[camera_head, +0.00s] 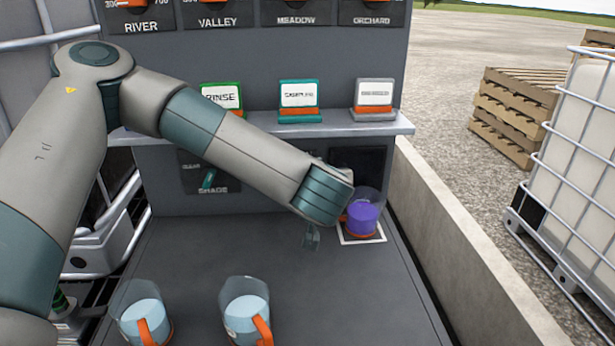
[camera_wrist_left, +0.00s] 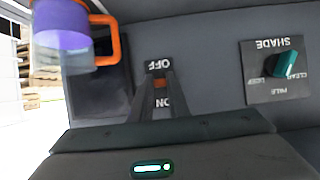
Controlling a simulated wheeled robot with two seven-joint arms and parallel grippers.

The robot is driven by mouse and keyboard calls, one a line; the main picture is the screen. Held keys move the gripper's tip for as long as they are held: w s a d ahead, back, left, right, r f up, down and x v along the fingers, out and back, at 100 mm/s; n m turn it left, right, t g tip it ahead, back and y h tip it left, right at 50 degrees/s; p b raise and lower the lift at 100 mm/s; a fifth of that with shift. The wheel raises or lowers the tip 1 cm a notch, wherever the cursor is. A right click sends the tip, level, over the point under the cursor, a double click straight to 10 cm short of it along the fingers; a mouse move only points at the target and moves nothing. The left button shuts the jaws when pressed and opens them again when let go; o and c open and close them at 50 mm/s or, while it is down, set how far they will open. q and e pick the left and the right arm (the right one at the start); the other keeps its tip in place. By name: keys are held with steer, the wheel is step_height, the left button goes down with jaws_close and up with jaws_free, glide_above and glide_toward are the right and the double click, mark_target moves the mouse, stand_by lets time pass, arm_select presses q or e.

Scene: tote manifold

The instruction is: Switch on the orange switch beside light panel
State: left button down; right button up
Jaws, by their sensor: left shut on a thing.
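In the left wrist view, the orange switch (camera_wrist_left: 159,83) sits on the back wall between an OFF label (camera_wrist_left: 159,65) and an ON label (camera_wrist_left: 162,102), both upside down in this view. The tips of my left gripper (camera_wrist_left: 160,86) are shut on the switch. The fingers cover much of it, so its exact position cannot be told. A dark panel (camera_wrist_left: 103,92) is beside it, partly behind a cup. My right gripper is not in view.
A clear cup of purple liquid (camera_head: 362,216) stands on a white-outlined square, close to my wrist. Two cups of pale blue liquid (camera_head: 143,318) (camera_head: 246,305) stand at the front. A SHADE knob (camera_wrist_left: 286,64) is on the wall.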

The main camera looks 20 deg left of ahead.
arm_select(q)
steer(key=shift+r+g+h+p, duration=0.3)
steer(key=shift+g+h+p, duration=0.1)
steer(key=shift+g, duration=0.6)
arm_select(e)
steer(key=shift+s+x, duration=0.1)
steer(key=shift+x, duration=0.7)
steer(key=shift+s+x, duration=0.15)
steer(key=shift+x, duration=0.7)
arm_select(q)
steer(key=c, duration=1.7)
jaws_free()
